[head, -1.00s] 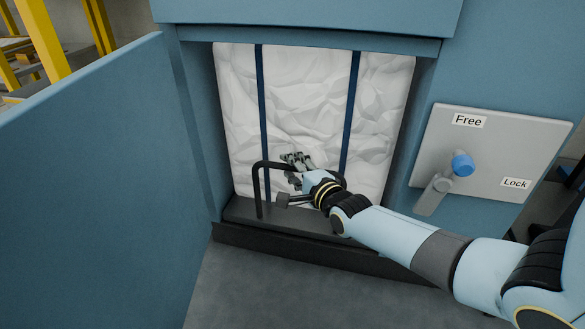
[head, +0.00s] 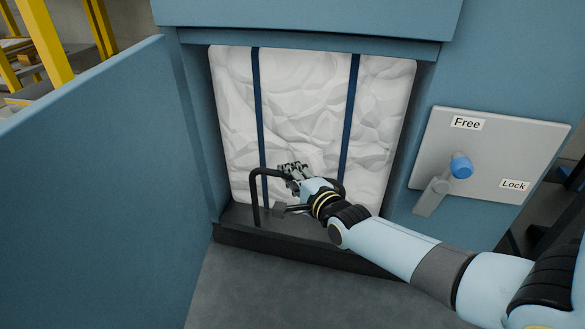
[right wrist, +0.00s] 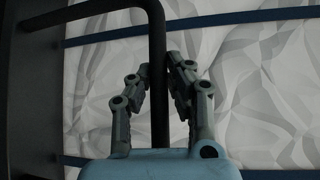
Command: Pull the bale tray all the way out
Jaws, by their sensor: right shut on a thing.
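The bale tray (head: 236,216) is a dark shelf at the bottom of the blue press opening. It bears a white wadding bale (head: 305,110) with dark blue straps. A black bar handle (head: 255,198) stands up at the tray's front; it also shows in the right wrist view (right wrist: 157,50). My right gripper (head: 290,170) is at the handle's top bar, in front of the bale. In the right wrist view its fingers (right wrist: 160,85) are closed around the bar. My left gripper is not in view.
A blue door (head: 90,190) stands open at the left. A grey panel (head: 525,150) marked Free and Lock is at the right, with a blue-knobbed lever (head: 440,188) pointing down-left. The grey floor (head: 260,295) before the tray is clear.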

